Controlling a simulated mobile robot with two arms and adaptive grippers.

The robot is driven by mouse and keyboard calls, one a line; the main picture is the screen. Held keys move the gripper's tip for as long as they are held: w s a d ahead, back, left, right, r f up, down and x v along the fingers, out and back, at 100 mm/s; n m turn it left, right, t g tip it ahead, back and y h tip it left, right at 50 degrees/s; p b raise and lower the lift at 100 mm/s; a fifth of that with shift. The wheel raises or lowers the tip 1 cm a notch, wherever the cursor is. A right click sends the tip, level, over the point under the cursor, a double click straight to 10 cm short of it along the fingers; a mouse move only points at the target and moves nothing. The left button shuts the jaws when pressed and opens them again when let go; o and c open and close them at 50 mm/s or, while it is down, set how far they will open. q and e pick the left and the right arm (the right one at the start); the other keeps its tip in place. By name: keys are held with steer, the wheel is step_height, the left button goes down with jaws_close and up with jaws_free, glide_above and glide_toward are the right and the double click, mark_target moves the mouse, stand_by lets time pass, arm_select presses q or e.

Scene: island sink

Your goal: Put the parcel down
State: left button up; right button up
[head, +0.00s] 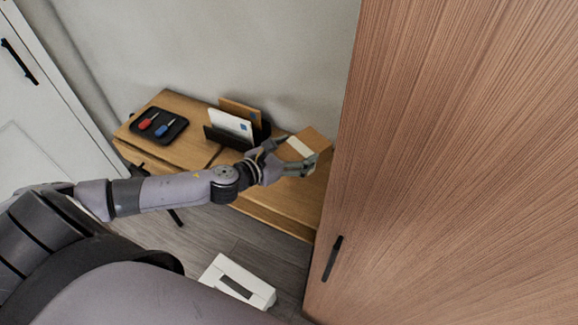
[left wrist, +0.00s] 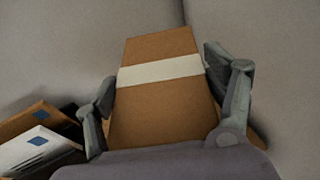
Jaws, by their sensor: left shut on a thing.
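The parcel (head: 319,140) is a brown box with a white band around it. It is at the right end of the wooden console table (head: 280,196), close to the wall. My left gripper (head: 296,155) is shut on it. In the left wrist view the parcel (left wrist: 158,112) fills the space between the two fingers of the gripper (left wrist: 170,95), one on each side. The parcel's underside is hidden, so I cannot tell whether it touches the table top. My right gripper is not in view.
A black tray (head: 172,133) with a red and a blue item is at the table's left end. A dark letter holder (head: 227,138) with envelopes stands beside my gripper. A tall wooden cabinet (head: 460,160) closes off the right side. A white box (head: 262,291) is on the floor.

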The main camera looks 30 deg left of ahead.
arm_select(q)
step_height(320, 180, down, 7)
steer(key=shift+f+b, duration=0.15)
steer(key=shift+b, duration=0.6)
steer(key=shift+w+f+b, duration=0.1)
steer(key=shift+f+b, duration=0.55)
steer(key=shift+f, duration=1.15)
steer(key=shift+f, duration=0.2)
steer(key=o, duration=1.4)
steer(key=shift+r, duration=0.1)
